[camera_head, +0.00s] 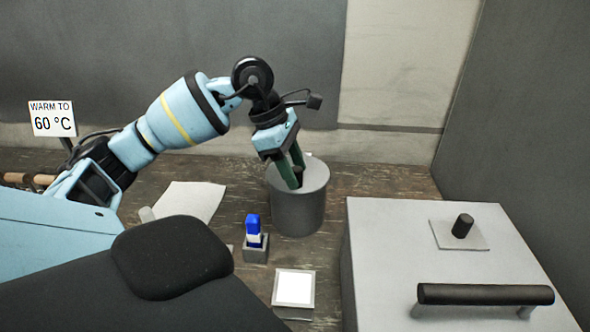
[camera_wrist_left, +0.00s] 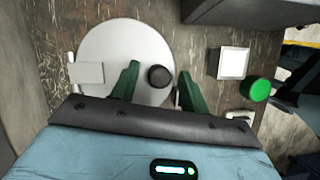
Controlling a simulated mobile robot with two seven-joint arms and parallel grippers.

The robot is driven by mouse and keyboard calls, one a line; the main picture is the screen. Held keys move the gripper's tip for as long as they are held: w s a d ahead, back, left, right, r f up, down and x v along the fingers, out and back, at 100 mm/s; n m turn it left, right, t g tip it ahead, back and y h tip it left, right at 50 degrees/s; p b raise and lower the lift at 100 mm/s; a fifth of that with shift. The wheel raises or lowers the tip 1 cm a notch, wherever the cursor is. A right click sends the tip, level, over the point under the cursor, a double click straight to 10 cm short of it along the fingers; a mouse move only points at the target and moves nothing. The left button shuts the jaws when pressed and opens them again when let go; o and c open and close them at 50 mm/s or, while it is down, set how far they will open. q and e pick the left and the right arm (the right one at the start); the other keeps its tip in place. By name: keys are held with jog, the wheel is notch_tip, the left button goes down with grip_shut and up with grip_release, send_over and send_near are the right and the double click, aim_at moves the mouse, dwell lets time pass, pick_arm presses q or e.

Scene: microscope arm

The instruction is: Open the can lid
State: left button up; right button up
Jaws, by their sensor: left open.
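The grey cylindrical can (camera_head: 298,212) stands upright on the dark wooden bench in the head view. Its round, pale lid (camera_wrist_left: 120,45) shows from above in the left wrist view, with a short dark knob (camera_wrist_left: 159,76) on it. My left gripper (camera_head: 293,178) points down over the can top, its green fingers open. In the left wrist view the fingers of the left gripper (camera_wrist_left: 158,80) lie on either side of the knob, with gaps between them and it. My right gripper is not in view.
A blue-and-white item (camera_head: 253,228) in a small grey holder and a white-topped square block (camera_head: 294,289) stand before the can. White paper (camera_head: 190,203) lies left. A large grey box (camera_head: 400,250) with a black handle (camera_head: 485,294) fills the right. A sign (camera_head: 52,118) reads "WARM TO 60 °C".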

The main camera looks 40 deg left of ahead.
pick_arm(q)
jog(key=shift+w+d+f, duration=0.1)
jog(key=shift+d+f, duration=0.05)
jog(key=shift+f, duration=0.3)
jog(key=shift+c, duration=0.2)
grip_shut()
jog(key=shift+r, duration=0.1)
